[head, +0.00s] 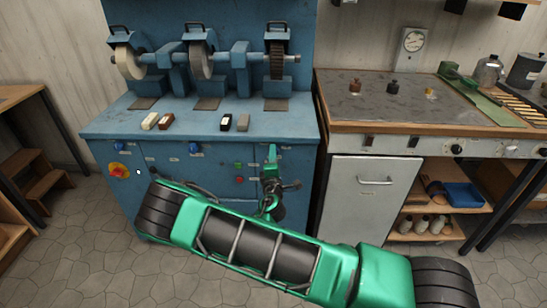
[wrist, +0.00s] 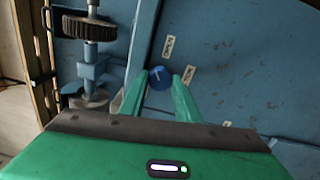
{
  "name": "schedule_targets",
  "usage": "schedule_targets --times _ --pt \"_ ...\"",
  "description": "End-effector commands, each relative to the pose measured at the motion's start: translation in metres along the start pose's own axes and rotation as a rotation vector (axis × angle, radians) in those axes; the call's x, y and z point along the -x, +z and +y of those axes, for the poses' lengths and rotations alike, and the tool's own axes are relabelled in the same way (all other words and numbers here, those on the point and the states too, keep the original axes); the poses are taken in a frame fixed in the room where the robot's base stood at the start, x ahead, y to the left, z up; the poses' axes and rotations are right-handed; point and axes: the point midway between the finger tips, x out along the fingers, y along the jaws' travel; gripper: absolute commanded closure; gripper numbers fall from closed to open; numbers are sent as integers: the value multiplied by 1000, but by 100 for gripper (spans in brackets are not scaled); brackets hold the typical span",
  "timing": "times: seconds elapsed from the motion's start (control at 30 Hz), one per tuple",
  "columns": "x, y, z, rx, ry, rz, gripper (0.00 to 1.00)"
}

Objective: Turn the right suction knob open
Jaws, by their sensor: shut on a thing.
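The right suction knob (wrist: 160,77) is a small round blue knob with a pale mark on the blue cabinet front. In the wrist view it sits between the two green fingertips of my gripper (wrist: 162,80), which is shut on it. The fingers hide its sides, and I cannot clearly tell which way its mark points. In the head view my gripper (head: 271,157) is against the right part of the blue machine's front (head: 215,203) and hides this knob. Two similar blue knobs, the left (head: 120,146) and the middle (head: 195,147), show farther left.
A yellow-and-red switch (head: 119,171), a green button (head: 238,165) and a red button (head: 238,179) are on the same front. Grinding wheels (head: 201,60) and small blocks (head: 166,121) stand above. A workbench (head: 345,142) with a white door is close on the right.

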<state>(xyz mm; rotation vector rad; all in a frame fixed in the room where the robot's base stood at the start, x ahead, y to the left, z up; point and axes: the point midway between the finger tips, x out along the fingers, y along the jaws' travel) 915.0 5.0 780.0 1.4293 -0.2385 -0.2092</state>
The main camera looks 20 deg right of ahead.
Motion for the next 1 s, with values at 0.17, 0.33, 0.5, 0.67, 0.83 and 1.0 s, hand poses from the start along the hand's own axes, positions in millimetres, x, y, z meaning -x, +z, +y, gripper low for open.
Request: schedule_targets --times 0.17,0.33,0.5,0.67,0.83,1.0 --pt "1 1 -3 -167 -3 -10 93" --pt "1 1 -3 -315 0 -17 93" --pt "1 1 -3 -438 1 -22 93" --pt "1 1 -4 -523 3 -26 93" --pt "1 1 -4 -580 3 -29 93" --pt "1 1 -5 -605 2 -30 93"
